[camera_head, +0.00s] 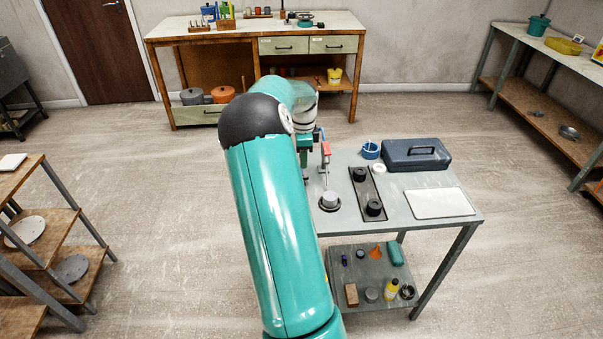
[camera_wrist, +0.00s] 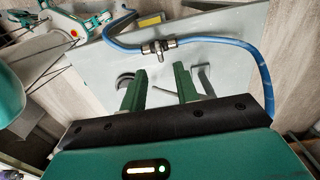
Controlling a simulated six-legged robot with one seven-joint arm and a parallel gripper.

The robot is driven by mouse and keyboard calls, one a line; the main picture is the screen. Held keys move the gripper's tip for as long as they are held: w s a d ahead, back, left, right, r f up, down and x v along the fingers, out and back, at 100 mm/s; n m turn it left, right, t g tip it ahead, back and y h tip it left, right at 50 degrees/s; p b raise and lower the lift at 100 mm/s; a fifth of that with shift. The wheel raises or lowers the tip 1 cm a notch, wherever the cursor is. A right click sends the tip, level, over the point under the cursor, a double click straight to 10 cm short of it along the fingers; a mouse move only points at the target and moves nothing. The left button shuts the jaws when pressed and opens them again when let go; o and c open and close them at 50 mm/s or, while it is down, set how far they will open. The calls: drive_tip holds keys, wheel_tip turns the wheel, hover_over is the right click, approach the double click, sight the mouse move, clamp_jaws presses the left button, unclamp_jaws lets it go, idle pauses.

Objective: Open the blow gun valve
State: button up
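A metal valve (camera_wrist: 157,48) sits inline on a blue hose (camera_wrist: 215,42) in the wrist view, above a grey surface. It lies just beyond my gripper (camera_wrist: 159,72). The two green fingers are apart, with a clear gap between them and nothing held. The valve is ahead of the fingertips and appears apart from them. Its handle position is too small to tell. In the head view my arm hides most of the gripper, and I cannot make out the valve there.
A grey worktable (camera_head: 450,225) carries a dark toolbox (camera_head: 415,155), a blue round item (camera_head: 370,151), a pale flat plate (camera_head: 440,203) and a black strip with two knobs (camera_head: 367,193). A red upright part (camera_head: 326,150) stands close beside my wrist. The hose curves down along the right in the wrist view.

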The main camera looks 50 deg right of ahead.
wheel_tip(320, 180, down, 7)
drive_tip(key=shift+a+r, duration=0.1)
drive_tip(key=shift+r, duration=0.05)
drive_tip(key=shift+c, duration=0.4)
clamp_jaws()
